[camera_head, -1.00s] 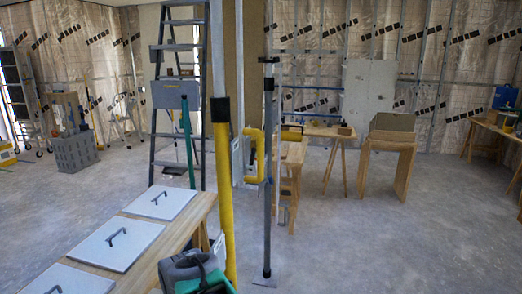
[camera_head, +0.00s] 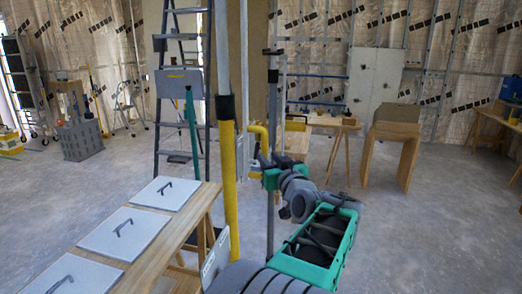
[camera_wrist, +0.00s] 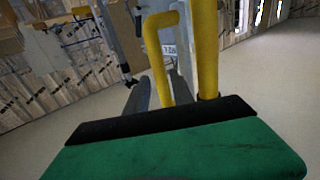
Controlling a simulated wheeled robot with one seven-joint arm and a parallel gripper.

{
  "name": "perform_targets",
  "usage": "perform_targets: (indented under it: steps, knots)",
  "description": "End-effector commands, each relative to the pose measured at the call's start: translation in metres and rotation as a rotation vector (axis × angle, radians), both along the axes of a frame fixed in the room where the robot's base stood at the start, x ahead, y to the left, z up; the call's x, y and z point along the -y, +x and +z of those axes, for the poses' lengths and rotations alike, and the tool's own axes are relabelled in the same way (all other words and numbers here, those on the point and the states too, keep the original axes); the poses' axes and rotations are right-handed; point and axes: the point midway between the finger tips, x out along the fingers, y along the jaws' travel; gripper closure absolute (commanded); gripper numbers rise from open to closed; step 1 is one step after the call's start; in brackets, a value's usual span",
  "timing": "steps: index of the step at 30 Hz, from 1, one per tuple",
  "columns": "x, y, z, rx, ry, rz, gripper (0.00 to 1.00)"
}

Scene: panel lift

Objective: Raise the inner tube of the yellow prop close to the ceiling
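The yellow prop stands upright left of centre in the head view, with its yellow outer tube (camera_head: 229,180), a black collar and a grey inner tube (camera_head: 222,55) rising out of frame. A yellow U-shaped handle (camera_head: 259,131) sits right of it, beside a pale upright. The handle (camera_wrist: 153,65) and a yellow tube (camera_wrist: 206,45) also show in the wrist view. My gripper (camera_head: 262,162) is at the handle's lower part, partly overlapped in view. In the wrist view, a grey finger lies just left of the handle. Whether the fingers are closed on it is unclear.
A grey post (camera_head: 271,110) stands close beside my gripper. A wooden bench (camera_head: 170,235) with white handled panels is at the lower left. A stepladder (camera_head: 180,100) stands behind. Wooden trestles (camera_head: 392,140) are farther back right. Open floor lies at right.

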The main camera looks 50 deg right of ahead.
Motion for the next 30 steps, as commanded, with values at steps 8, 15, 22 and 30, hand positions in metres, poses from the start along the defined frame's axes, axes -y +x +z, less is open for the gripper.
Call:
perform_targets:
  steps: [8,15,22,30]
  knots:
    - [0.028,0.045,0.002,-0.004,0.005,0.003,0.71]
    - [0.037,0.059,0.0,-0.003,0.002,0.0,0.71]
    - [0.037,0.058,-0.001,-0.004,0.004,-0.001,0.77]
    - [0.037,0.058,-0.001,-0.004,0.004,-0.001,0.99]
